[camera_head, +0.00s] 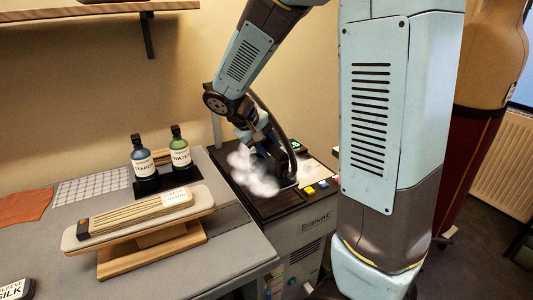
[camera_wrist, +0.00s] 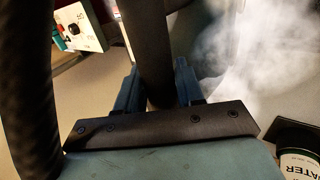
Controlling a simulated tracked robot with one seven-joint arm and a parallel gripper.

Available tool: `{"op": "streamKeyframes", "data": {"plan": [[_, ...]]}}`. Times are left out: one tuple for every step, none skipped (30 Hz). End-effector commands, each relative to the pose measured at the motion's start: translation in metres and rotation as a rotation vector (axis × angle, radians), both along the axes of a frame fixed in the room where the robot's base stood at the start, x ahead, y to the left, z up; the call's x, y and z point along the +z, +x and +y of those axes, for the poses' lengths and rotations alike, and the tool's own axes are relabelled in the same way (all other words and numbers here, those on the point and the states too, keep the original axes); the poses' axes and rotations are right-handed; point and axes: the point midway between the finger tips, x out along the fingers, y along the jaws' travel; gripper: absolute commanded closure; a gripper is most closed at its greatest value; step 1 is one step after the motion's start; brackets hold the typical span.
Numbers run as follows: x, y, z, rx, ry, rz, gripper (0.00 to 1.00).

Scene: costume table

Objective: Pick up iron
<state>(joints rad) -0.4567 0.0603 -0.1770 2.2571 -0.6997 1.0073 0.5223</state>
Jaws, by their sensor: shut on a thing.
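The iron (camera_head: 274,160) is a dark shape at the steam station (camera_head: 312,222) in the head view, partly hidden by white steam and my wrist. In the wrist view its dark handle (camera_wrist: 146,45) runs between the two blue fingers. My gripper (camera_wrist: 156,82) is shut on that handle. In the head view my gripper (camera_head: 260,138) is above the station's top. I cannot tell whether the iron touches the station.
A small sleeve board (camera_head: 205,203) stands on the grey table (camera_head: 222,245). Two bottles, STARCH (camera_head: 143,160) and WATER (camera_head: 179,148), stand in a black holder behind it. A dark hose (camera_wrist: 25,95) runs along the wrist view's left.

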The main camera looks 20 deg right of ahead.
Motion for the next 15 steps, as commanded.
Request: {"op": "streamKeyframes", "data": {"plan": [[0.007,-0.008,0.002,0.001,0.001,-0.004,1.00],[0.009,-0.013,0.003,0.002,0.001,-0.003,1.00],[0.011,-0.020,0.004,0.002,0.001,-0.003,1.00],[0.014,-0.025,0.004,0.001,0.001,-0.004,1.00],[0.016,-0.030,0.005,0.001,0.001,-0.003,1.00],[0.019,-0.036,0.006,0.001,0.001,-0.005,1.00],[0.020,-0.041,0.007,0.001,0.001,-0.004,1.00],[0.022,-0.045,0.008,0.001,0.001,-0.003,1.00],[0.025,-0.051,0.009,0.000,0.001,-0.004,1.00],[0.027,-0.054,0.009,0.000,0.002,-0.003,1.00],[0.028,-0.058,0.010,0.001,0.002,-0.004,1.00],[0.031,-0.063,0.011,0.001,0.001,-0.004,1.00],[0.032,-0.066,0.011,0.001,0.000,-0.003,1.00],[0.033,-0.069,0.012,0.001,0.000,-0.003,1.00],[0.035,-0.073,0.012,0.001,0.001,-0.003,1.00]]}}
